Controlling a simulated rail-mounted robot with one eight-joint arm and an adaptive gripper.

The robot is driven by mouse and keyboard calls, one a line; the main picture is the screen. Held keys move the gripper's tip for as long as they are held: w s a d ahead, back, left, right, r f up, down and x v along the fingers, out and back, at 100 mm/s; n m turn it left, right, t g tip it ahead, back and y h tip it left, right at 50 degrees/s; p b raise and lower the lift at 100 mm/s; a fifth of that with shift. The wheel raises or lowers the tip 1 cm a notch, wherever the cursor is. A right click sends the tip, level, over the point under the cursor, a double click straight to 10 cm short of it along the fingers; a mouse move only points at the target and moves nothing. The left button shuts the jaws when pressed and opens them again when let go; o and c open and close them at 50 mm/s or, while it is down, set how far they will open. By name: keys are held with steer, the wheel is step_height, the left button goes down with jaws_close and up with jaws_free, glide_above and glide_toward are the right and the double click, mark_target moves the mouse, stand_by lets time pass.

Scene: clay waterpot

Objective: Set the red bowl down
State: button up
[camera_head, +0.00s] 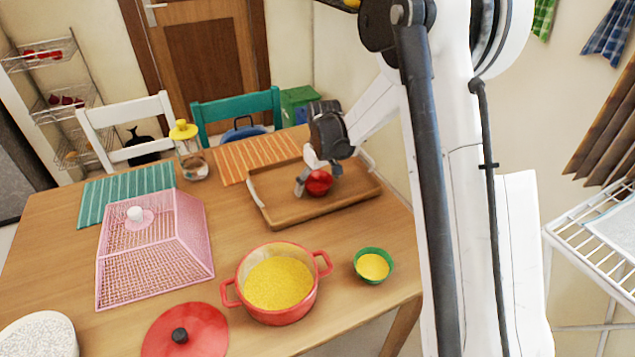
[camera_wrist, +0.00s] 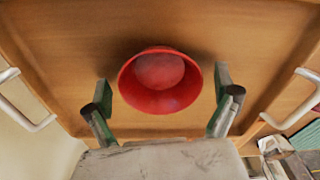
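The red bowl (camera_head: 318,183) is at the wooden tray (camera_head: 352,197) on the table. In the wrist view the bowl (camera_wrist: 160,99) shows its open mouth, with the tray's wooden surface (camera_wrist: 60,40) behind it. My gripper (camera_head: 317,172) is over the tray with its fingers around the bowl. In the wrist view the gripper (camera_wrist: 165,105) has its two fingers spread, one on each side of the bowl, with a visible gap on both sides. The bowl's underside is hidden, so I cannot see its contact with the tray.
A red pot (camera_head: 238,290) with yellow contents and a green bowl (camera_head: 385,278) stand in front of the tray. A pink mesh cover (camera_head: 165,255) and a red lid (camera_head: 205,335) are to the left. A yellow-topped jar (camera_head: 192,165) stands behind, beside an orange striped mat (camera_head: 245,158).

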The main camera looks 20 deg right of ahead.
steer(key=shift+r, duration=0.1)
steer(key=s+r+t+p, duration=0.1)
steer(key=s+r, duration=0.3)
steer(key=r, duration=0.5)
steer(key=s+r+p, duration=0.1)
steer(key=s+r, duration=0.3)
steer(key=r, duration=0.6)
steer(key=s+r+m+t, duration=0.2)
steer(key=s, duration=1.1)
steer(key=s+r+m+t, duration=0.1)
steer(key=s+m+t, duration=0.1)
steer(key=s, duration=1.1)
steer(key=shift+s+r+t, duration=0.3)
steer(key=shift+r+t, duration=0.1)
